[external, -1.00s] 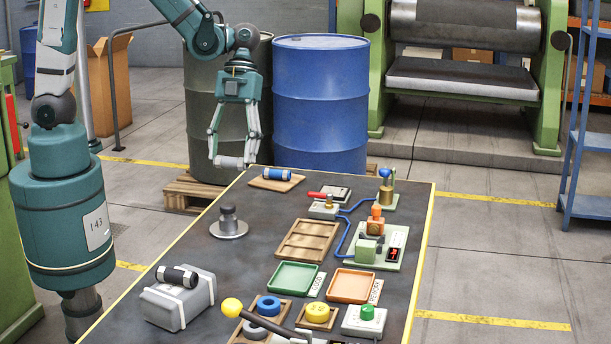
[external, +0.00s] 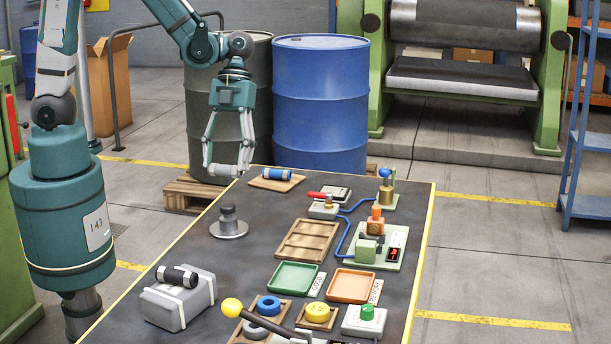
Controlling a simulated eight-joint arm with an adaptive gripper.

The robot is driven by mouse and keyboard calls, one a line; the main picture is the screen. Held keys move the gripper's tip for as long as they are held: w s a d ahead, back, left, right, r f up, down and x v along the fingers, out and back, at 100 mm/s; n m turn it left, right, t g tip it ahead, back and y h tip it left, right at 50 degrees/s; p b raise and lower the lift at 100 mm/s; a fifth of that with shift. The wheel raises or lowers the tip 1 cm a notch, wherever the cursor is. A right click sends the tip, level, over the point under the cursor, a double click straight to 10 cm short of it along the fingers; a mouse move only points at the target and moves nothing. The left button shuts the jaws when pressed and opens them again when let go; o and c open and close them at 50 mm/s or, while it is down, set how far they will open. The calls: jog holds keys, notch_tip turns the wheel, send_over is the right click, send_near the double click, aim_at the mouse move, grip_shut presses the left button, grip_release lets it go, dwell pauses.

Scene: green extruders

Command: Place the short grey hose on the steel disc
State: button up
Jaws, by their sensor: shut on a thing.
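My gripper (external: 226,168) is shut on the short grey hose (external: 224,170), a small pale grey cylinder held lengthwise between its fingertips. It is above the far left edge of the table, in front of the dark drum. The hose's ends are partly covered by the fingers. The steel disc (external: 240,234) lies flat on the table's left side, nearer the camera than the gripper. A darker grey knobbed post (external: 228,215) stands on the disc's middle. The hose is apart from the disc.
A blue cylinder on a wooden board (external: 277,179) is just right of the gripper. A grey block (external: 178,305) bearing a black cylinder stands at the front left. Wooden, green (external: 296,290) and orange trays and devices fill the right side. Bare table surrounds the disc.

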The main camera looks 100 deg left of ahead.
aim_at(227, 172)
jog(key=shift+f, duration=1.7)
jog(key=shift+f, duration=0.15)
jog(key=shift+f+b, duration=0.45)
jog(key=shift+f, duration=1.5)
jog(key=shift+f, duration=0.1)
jog(key=o, duration=0.9)
jog(key=shift+p+v, duration=0.7)
jog(key=shift+v, duration=5.45)
